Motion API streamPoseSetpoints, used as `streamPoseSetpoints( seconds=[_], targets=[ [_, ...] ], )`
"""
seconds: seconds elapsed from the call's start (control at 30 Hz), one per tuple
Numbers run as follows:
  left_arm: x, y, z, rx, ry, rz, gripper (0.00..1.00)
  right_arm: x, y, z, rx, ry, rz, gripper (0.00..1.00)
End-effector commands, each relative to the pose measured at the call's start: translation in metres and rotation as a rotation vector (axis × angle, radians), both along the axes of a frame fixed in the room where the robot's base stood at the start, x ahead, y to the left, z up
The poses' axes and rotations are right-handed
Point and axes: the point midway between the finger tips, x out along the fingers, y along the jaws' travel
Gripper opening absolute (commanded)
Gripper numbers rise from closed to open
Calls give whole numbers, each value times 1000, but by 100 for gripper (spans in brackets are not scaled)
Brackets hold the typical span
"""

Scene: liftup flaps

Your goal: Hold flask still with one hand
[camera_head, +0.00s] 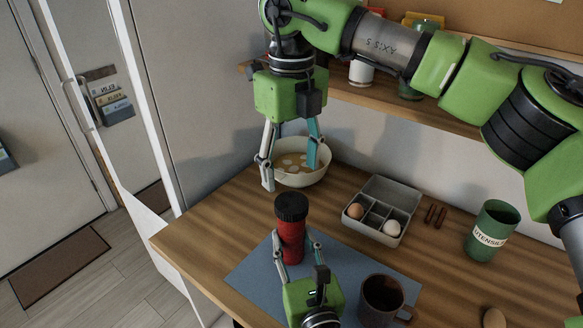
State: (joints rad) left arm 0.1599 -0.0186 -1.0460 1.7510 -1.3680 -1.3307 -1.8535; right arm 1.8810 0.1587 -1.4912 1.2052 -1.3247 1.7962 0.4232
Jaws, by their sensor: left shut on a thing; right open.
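A red flask (291,236) with a black ribbed lid (291,206) stands upright on a blue-grey mat (248,275) near the table's left front. My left gripper (295,252) comes from below and is shut on the flask's body, one finger on each side. My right gripper (291,178) hangs from above, behind the flask, with its fingers spread apart. Its fingertips are in front of and over a cream bowl (318,177) with a yellowish liquid and pale round pieces. The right gripper holds nothing that I can see.
A grey divided box (392,187) with two eggs stands right of the flask. A dark mug (380,301) is on the mat's right part. A green utensils cup (491,231) stands at the right. A shelf (440,120) with jars runs along the wall behind.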

Motion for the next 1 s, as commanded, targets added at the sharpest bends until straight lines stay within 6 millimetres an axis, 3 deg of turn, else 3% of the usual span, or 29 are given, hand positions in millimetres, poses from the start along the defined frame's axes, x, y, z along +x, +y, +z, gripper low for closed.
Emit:
streamPoseSetpoints(
  seconds=[0.6, 0.8, 1.0],
  targets=[
    [0, 0, -1, 0, 2, 0, 0, 0, 0, 0, 0, 0, -1048, 60],
    [0, 0, -1, 0, 2, 0, 0, 0, 0, 0, 0, 0, -1238, 60],
    [0, 0, -1, 0, 2, 0, 0, 0, 0, -8, -2, 0, -1293, 60]
  ],
)
